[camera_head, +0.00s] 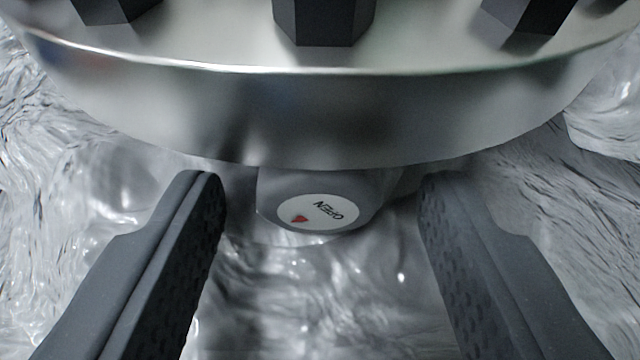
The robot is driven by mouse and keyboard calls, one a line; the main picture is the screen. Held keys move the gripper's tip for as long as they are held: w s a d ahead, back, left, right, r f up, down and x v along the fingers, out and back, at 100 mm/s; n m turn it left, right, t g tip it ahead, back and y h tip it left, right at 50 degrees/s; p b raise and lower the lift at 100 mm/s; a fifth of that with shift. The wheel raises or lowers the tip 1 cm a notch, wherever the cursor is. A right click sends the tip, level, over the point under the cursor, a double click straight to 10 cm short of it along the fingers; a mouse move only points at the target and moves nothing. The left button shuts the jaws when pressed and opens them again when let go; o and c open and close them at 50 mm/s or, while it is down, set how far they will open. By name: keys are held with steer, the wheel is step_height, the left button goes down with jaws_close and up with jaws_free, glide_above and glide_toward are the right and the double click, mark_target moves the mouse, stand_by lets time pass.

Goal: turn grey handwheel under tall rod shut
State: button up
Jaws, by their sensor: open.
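A grey handwheel (268,188) shows in the middle of the head camera view, below a large metal flange. The upper part of the handwheel is hidden behind the flange. My gripper (322,195) is open, one dark finger to the left of the handwheel and one to the right. There are gaps on both sides, and neither finger appears to touch it. The tall rod is not in view.
The shiny round flange (320,105) spans the top, with black hexagonal bolts (323,22) on it, close above my fingertips. Crinkled silver foil (60,230) covers the background on both sides and below. The space between my fingers is clear below the handwheel.

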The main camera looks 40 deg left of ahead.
steer(key=c, duration=1)
steer(key=shift+o, duration=0.2)
steer(key=shift+w+d+r+m+g+y+p, duration=0.1)
steer(key=shift+m+g+y+p, duration=0.25)
steer(key=shift+m+p, duration=0.45)
steer(key=shift+m+g+y+p, duration=0.35)
steer(key=shift+m+y+p, duration=0.2)
steer(key=shift+m+p, duration=0.3)
steer(key=o, duration=1)
steer(key=shift+c, duration=0.2)
steer(key=p+v, duration=0.1)
steer(key=v, duration=1.2)
steer(key=shift+d+p, duration=0.3)
steer(key=shift+p, duration=0.05)
